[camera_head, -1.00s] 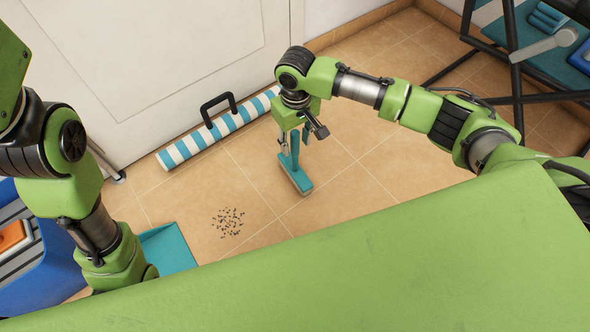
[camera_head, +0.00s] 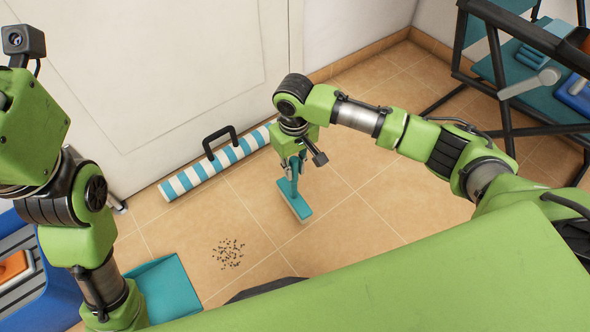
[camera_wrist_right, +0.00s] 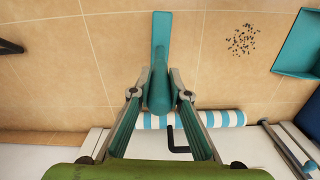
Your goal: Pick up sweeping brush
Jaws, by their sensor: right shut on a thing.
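The teal sweeping brush (camera_head: 295,203) stands below my right gripper (camera_head: 294,162) in the head view, its flat head low over the tiles. Whether the head touches the floor I cannot tell. In the right wrist view the brush (camera_wrist_right: 161,38) points away from me, and its handle sits between the two fingertips of my right gripper (camera_wrist_right: 160,88), which is shut on it.
A teal dustpan (camera_head: 168,285) lies at lower left, near dark debris (camera_head: 228,253) on the tiles. A blue-and-white striped roll (camera_head: 215,166) lies along the door (camera_head: 150,80). A black-framed rack (camera_head: 500,100) stands at right.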

